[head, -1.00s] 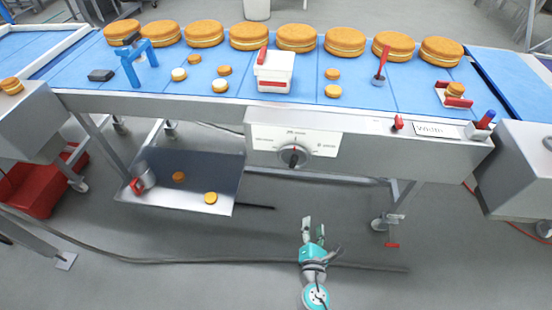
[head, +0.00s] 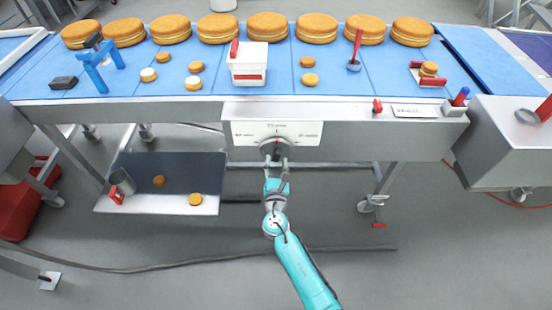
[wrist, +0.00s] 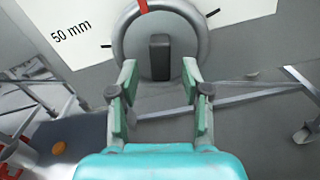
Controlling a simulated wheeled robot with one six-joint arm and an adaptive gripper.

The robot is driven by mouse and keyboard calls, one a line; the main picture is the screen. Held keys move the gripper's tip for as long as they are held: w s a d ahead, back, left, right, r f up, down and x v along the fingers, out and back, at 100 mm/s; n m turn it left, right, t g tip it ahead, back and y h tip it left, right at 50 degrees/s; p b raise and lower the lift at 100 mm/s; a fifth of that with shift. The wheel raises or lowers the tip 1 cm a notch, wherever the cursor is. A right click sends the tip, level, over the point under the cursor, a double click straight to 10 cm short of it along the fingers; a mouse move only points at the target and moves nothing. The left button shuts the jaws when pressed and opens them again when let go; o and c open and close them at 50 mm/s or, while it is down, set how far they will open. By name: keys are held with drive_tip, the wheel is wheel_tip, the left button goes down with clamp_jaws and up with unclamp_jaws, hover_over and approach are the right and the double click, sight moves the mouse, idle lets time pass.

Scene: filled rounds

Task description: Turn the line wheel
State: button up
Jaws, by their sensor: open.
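The line wheel (head: 277,144) is a grey round knob on a white marked panel (head: 304,132) at the front of the conveyor frame. In the wrist view the wheel is a grey ring (wrist: 123,41) with a dark grip bar (wrist: 160,57) and a red mark at its top. A "50 mm" label shows to its left. My gripper (head: 277,168) is just in front of the wheel. In the wrist view my gripper (wrist: 160,85) is open, its two fingers apart on either side below the dark bar, which stands between them.
Several large round cakes (head: 268,27) line the back of the blue belt (head: 210,60). A white box (head: 248,62), small cakes and a blue stand (head: 98,65) are on it. A low tray (head: 190,165) hangs left below. A cable crosses the floor.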

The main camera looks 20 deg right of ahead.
drive_tip(key=shift+x, duration=1.25)
drive_tip(key=shift+s, duration=0.1)
clamp_jaws()
